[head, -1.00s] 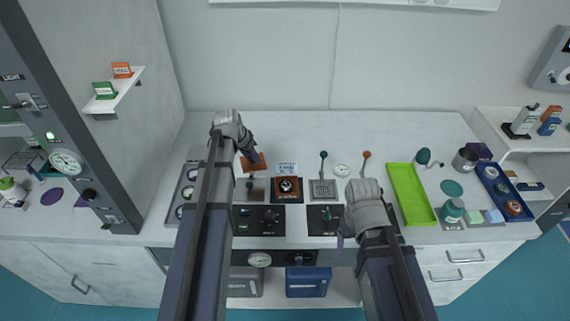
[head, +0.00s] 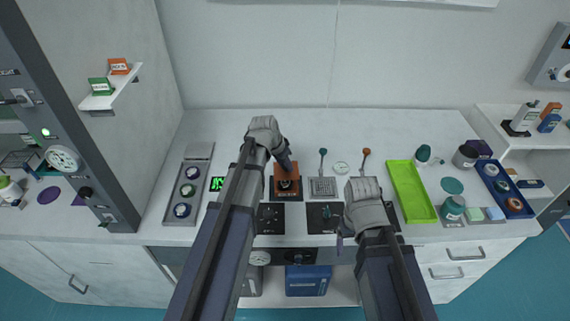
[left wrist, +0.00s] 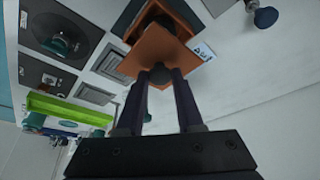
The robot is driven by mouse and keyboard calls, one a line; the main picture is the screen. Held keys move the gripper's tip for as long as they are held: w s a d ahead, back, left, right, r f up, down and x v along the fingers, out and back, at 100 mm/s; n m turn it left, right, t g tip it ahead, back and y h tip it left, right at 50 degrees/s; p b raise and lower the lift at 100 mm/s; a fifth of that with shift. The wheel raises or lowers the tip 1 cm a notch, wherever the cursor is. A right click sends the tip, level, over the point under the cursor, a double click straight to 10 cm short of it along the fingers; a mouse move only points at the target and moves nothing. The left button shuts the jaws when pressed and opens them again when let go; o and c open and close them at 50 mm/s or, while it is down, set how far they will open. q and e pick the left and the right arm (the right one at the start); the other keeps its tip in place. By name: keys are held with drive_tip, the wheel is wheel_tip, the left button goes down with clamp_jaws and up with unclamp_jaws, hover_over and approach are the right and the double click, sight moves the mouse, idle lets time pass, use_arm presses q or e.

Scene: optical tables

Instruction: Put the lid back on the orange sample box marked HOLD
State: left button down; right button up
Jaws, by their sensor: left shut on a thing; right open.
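In the left wrist view the orange square lid (left wrist: 158,52) is held between the two fingers of my left gripper (left wrist: 158,78), which is shut on it. The open orange sample box (left wrist: 170,14) shows just beyond the lid, partly hidden by it. In the head view the lid (head: 280,170) is at the back of the box (head: 287,190), beside my left gripper (head: 287,165). I cannot tell whether lid and box touch. A dark round thing shows inside the box. The HOLD marking is not readable. My right gripper (head: 346,240) is open and empty at the front.
A square grid plate (head: 323,187) and two upright levers, one with an orange knob (head: 366,152), stand right of the box. A green tray (head: 412,195) lies further right. A grey tray of round items (head: 184,195) lies left. The back of the table is clear.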

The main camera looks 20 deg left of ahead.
sight(283, 172)
use_arm(q)
drive_tip(key=shift+f+b, duration=2.35)
drive_tip(key=shift+f, duration=0.25)
drive_tip(key=shift+f, duration=0.15)
unclamp_jaws()
idle(0.8)
drive_tip(key=shift+r+p, duration=3.45)
drive_tip(key=shift+r, duration=0.15)
drive_tip(key=shift+f, duration=0.1)
drive_tip(key=shift+c, duration=0.4)
